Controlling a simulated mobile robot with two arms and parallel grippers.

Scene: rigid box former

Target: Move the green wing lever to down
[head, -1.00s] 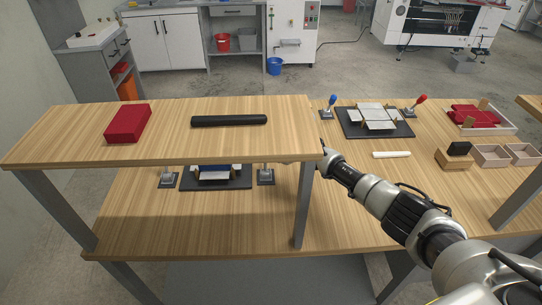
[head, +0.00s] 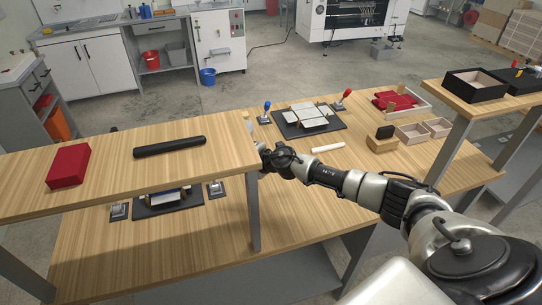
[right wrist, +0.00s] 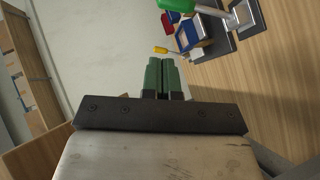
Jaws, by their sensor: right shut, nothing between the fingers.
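The green knob (right wrist: 175,5) of the wing lever is at the top edge of the right wrist view, partly cut off. Its metal shaft and base (right wrist: 240,15) are to its right. My right gripper (right wrist: 163,65) is shut and empty, below the knob in that view and apart from it. A yellow-handled lever (right wrist: 160,50) shows beyond the fingertips. In the head view the box former (head: 168,202) sits under the raised shelf, with lever bases (head: 119,211) beside it; the shelf hides the knobs. My right fingertips are hidden behind the shelf there. My left gripper is out of view.
The raised shelf (head: 110,170) carries a red box (head: 68,166) and a black roll (head: 170,147). Its grey post (head: 253,215) stands close to my right arm. A second former (head: 305,118) with blue and red levers, a white stick (head: 328,148) and trays (head: 412,133) are to the right.

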